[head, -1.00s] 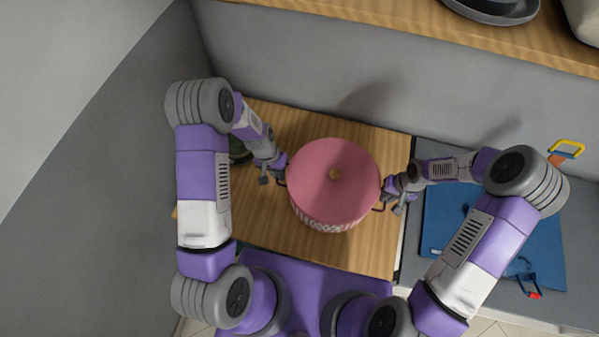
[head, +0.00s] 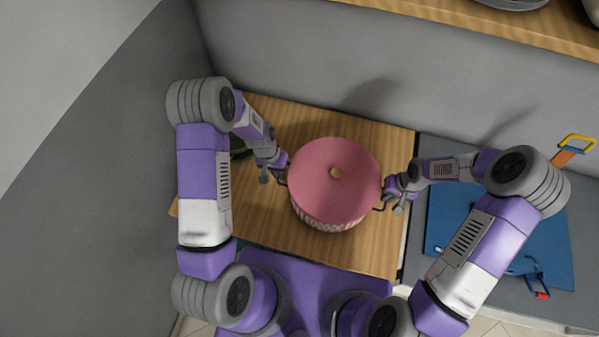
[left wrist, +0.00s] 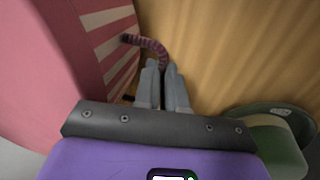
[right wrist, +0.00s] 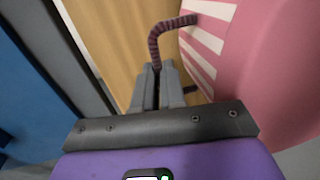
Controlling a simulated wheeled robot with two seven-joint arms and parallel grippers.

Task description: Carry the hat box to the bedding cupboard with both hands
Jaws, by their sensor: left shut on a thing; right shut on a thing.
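The hat box (head: 334,185) is round, with a pink lid, a small tan knob and pink-and-white patterned sides. It is upright between my two grippers, over the wooden counter top (head: 300,128). I cannot tell whether it touches the wood. My left gripper (head: 281,173) is shut on the handle at its left side; the dark curved handle (left wrist: 150,45) shows in the left wrist view. My right gripper (head: 385,196) is shut on the opposite handle, which shows in the right wrist view (right wrist: 170,27). I cannot identify the bedding cupboard in these frames.
A green object (left wrist: 275,140) lies on the wood beside my left gripper. At right, a blue board (head: 550,235) with small tools lies on a grey counter. A wooden shelf (head: 480,22) runs along the back. A grey wall (head: 110,180) closes the left side.

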